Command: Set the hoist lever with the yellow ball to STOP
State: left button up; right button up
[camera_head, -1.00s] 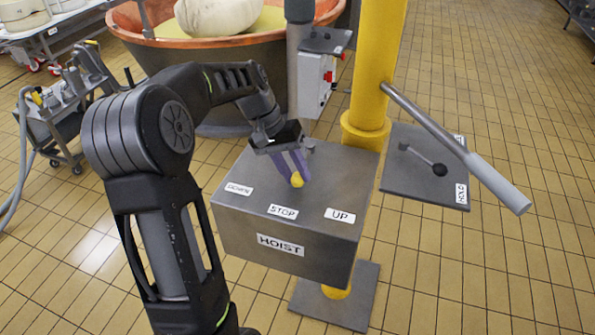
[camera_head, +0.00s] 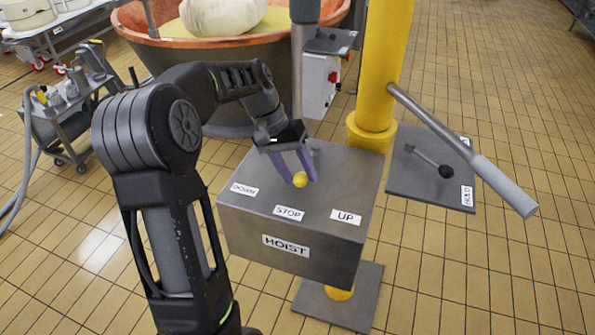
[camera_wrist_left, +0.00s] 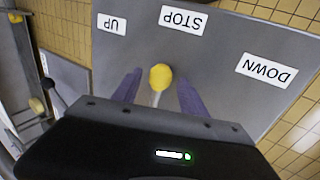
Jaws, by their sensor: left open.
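The hoist lever's yellow ball (camera_head: 300,180) is above the top of the grey HOIST box (camera_head: 250,205). It also shows in the left wrist view (camera_wrist_left: 160,77), with a short piece of its pale rod. The lever points roughly toward the STOP label (camera_head: 288,213), between the DOWN label (camera_head: 244,189) and the UP label (camera_head: 346,217). My left gripper (camera_head: 302,181) is open, its purple fingers on either side of the ball. The left wrist view shows gaps between ball and fingers. The lever's base is mostly hidden by my gripper. My right gripper is not in view.
A yellow post (camera_head: 380,70) rises behind the box. To its right are a plate with a black-ball lever (camera_head: 446,171) and HOLD label, and a long grey-handled bar (camera_head: 505,187). A copper vat (camera_head: 280,49) stands behind; a grey trolley (camera_head: 75,115) stands left.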

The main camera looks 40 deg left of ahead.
pick_arm(q)
jog(key=shift+a+r, duration=0.15)
jog(key=shift+r, duration=0.15)
jog(key=v, duration=0.3)
jog(key=shift+a+r+b, duration=0.1)
jog(key=shift+r+b, duration=0.2)
jog(key=p+v, duration=0.1)
jog(key=v, duration=0.2)
jog(key=shift+s+a+r+p, duration=0.15)
jog(key=shift+r+p, duration=0.1)
jog(key=shift+p, duration=0.15)
